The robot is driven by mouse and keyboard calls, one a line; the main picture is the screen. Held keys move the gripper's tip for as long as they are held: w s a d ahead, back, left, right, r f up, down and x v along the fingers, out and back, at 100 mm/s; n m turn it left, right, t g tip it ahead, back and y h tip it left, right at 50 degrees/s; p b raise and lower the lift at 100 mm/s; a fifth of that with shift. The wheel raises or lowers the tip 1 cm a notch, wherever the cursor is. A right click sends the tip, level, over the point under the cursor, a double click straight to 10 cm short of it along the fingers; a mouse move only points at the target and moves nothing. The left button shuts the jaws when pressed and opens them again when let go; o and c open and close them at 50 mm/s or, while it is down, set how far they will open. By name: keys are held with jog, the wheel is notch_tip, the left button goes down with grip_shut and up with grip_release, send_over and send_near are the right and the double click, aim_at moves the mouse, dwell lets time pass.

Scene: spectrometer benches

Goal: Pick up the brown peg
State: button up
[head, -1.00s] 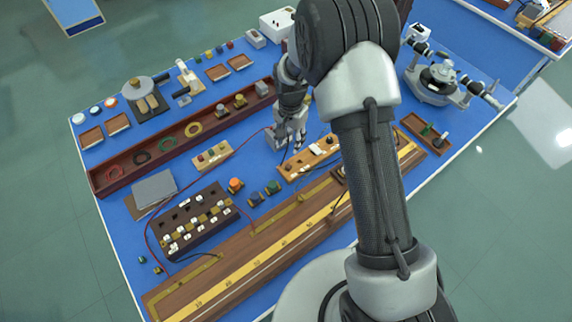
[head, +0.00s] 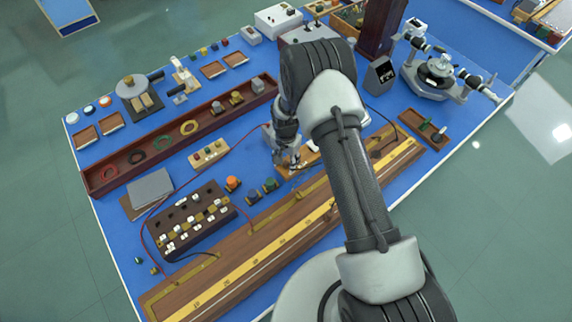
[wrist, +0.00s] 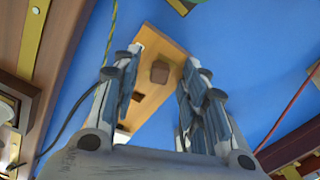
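The brown peg (wrist: 159,71) is a small dark brown block on a light wooden board (wrist: 150,102). In the wrist view it shows between the two fingers of my gripper (wrist: 163,60), with a gap on each side. The gripper is open and holds nothing. In the head view my gripper (head: 292,164) points down over the left end of the same board (head: 308,160). The fingers hide the peg there, and my arm covers the board's right part. I cannot tell the fingertips' exact height above the board.
A long wooden ruler bench (head: 270,252) lies in front of the board. A dark box with white knobs (head: 190,225) and an orange-topped knob (head: 232,183) stand to the left. A long brown trough (head: 150,150) lies behind. A red wire (head: 238,143) runs nearby.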

jog(key=shift+f, duration=0.1)
grip_shut()
dwell(0.5)
